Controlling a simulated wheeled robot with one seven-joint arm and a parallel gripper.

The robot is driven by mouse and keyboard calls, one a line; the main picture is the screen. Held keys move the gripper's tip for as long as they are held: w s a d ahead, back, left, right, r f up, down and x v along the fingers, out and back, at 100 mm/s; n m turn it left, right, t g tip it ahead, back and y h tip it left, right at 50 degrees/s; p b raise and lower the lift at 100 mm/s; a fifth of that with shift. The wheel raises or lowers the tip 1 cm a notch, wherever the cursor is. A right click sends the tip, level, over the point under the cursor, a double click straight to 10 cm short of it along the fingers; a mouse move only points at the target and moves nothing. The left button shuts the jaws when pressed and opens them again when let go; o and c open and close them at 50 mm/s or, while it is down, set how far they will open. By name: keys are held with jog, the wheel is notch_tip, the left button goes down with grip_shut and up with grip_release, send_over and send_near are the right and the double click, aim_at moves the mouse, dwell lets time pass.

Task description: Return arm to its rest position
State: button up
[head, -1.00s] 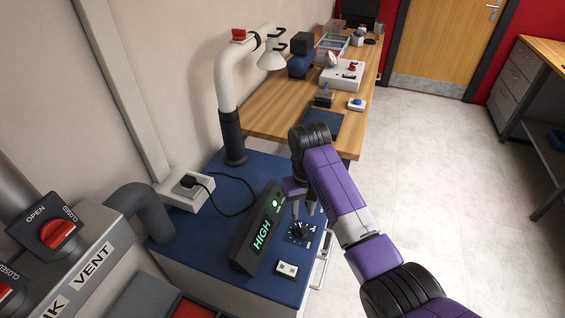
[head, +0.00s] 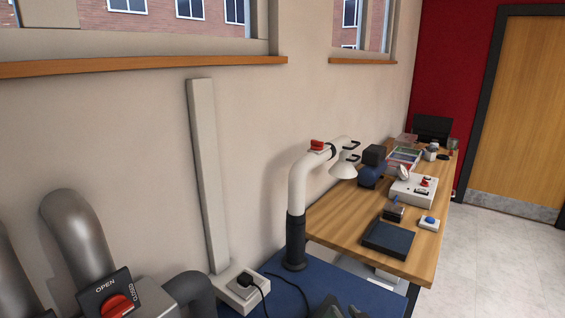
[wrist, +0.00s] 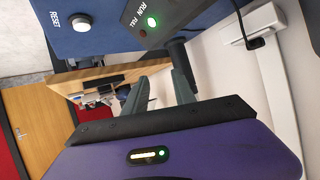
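My gripper (wrist: 160,78) shows in the wrist view with its two grey fingers apart and nothing between them. Its purple body (wrist: 185,155) carries a small lit bar and a green light. Beyond the fingers is a dark panel marked RUN and FULL with a lit green lamp (wrist: 152,21).
A white extraction arm (head: 298,190) rises from the blue bench top (head: 330,285). A socket box (head: 240,287) is by the wall. The floor (head: 490,255) at right is clear.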

jog(key=s+d+r, duration=0.1)
jog(key=s, duration=1.5)
jog(key=s+d+r+t+h+b, duration=0.1)
jog(key=s+d+r, duration=0.1)
jog(key=s, duration=1.4)
jog(key=s+d+r+t, duration=0.1)
jog(key=s+r, duration=0.1)
jog(key=s, duration=1.4)
jog(key=shift+d+r+h+b, duration=0.25)
jog(key=shift+d+h+b, duration=0.05)
